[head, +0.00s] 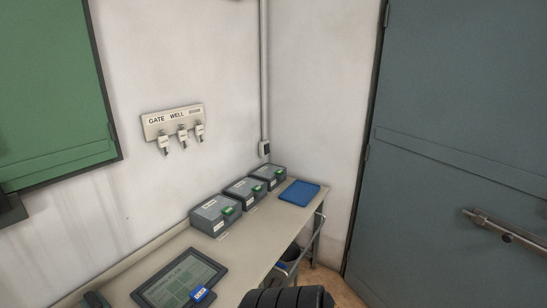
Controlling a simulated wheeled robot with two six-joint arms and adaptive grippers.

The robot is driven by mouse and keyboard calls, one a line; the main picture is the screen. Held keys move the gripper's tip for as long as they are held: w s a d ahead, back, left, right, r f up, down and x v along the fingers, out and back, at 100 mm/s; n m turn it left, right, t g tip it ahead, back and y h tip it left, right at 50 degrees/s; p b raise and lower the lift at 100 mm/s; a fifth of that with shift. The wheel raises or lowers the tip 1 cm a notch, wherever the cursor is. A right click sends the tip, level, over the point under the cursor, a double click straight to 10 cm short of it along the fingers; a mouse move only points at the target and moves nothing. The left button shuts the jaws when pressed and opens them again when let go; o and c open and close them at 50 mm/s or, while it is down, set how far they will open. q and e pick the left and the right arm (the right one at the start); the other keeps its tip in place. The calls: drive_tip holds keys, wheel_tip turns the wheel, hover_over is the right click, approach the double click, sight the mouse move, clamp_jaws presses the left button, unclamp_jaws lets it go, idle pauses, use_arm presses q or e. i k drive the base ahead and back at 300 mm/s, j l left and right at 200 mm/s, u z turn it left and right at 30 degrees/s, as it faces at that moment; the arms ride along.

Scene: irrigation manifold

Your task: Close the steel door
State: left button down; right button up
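The steel door (455,120) is a large blue-grey panel filling the right side of the head view. Its hinges show along its left edge, next to the white wall. A metal lever handle (505,228) sits low on it at the right. The door's free edge is outside the picture, so I cannot tell whether it is open or shut. Neither of my grippers is in view.
A workbench (255,240) runs along the wall with several grey boxes (216,214), a blue tray (300,192) and a tablet (180,280). A key rack (173,120) hangs above. A green panel (50,90) is at left. Bare floor shows between bench and door.

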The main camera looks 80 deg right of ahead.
sight(459, 122)
drive_tip(key=z, duration=4)
